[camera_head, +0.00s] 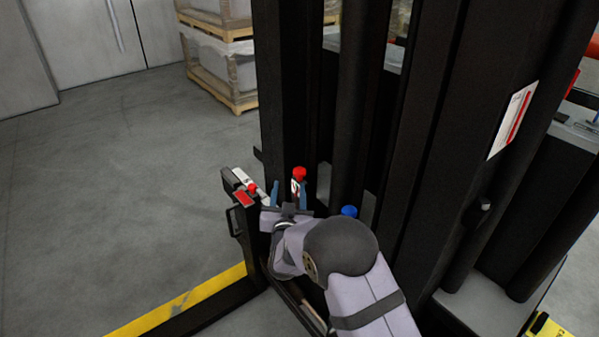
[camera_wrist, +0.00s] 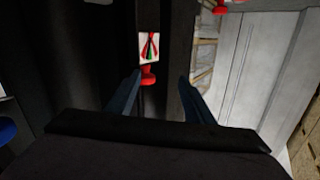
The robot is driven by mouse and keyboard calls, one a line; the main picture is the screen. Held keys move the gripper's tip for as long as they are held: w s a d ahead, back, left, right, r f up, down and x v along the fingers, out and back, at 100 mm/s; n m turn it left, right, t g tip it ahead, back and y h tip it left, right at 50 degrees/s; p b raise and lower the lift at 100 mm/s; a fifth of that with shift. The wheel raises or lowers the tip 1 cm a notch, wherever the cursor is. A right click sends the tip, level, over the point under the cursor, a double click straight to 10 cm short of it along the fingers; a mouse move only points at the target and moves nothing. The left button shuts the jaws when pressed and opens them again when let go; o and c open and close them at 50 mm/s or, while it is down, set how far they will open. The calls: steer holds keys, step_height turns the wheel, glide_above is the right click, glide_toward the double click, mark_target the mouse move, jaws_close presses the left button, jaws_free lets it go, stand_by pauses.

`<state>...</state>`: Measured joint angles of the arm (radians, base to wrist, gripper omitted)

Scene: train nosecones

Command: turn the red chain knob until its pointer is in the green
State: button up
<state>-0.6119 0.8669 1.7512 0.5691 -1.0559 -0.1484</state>
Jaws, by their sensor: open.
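The red chain knob (camera_head: 299,173) stands by the black mast in the head view, with a small white dial plate (camera_head: 295,187) beside it. In the wrist view the red knob (camera_wrist: 148,76) is ahead of my gripper, nearer the left finger, beside the white dial plate (camera_wrist: 149,47). The plate has red, green and dark marks; I cannot tell which mark the pointer is on. My gripper (camera_head: 289,188) is open, with its blue fingers spread; they also show in the wrist view (camera_wrist: 160,77). I see nothing held. Contact between a finger and the knob cannot be made out.
A blue knob (camera_head: 349,211) is right of my gripper. Black mast columns (camera_head: 285,90) stand close behind. Grey floor (camera_head: 120,180) is free at left; wrapped pallets (camera_head: 225,65) stand behind.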

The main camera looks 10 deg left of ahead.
mark_target(299, 175)
steer(key=shift+w+d+r+t+h, duration=0.1)
steer(key=shift+d+r+h, duration=0.1)
steer(key=shift+d, duration=0.15)
steer(key=shift+s+d+r+t+h, duration=0.1)
steer(key=shift+d+h, duration=0.1)
steer(key=shift+d, duration=0.1)
steer(key=shift+w+d+r+t+h, duration=0.1)
steer(key=shift+d+r+h, duration=0.1)
steer(key=shift+d, duration=0.15)
steer(key=shift+d+r, duration=0.15)
steer(key=shift+r, duration=0.1)
steer(key=shift+w, duration=0.1)
steer(key=shift+w, duration=3.6)
steer(key=shift+c, duration=0.2)
steer(key=c, duration=1)
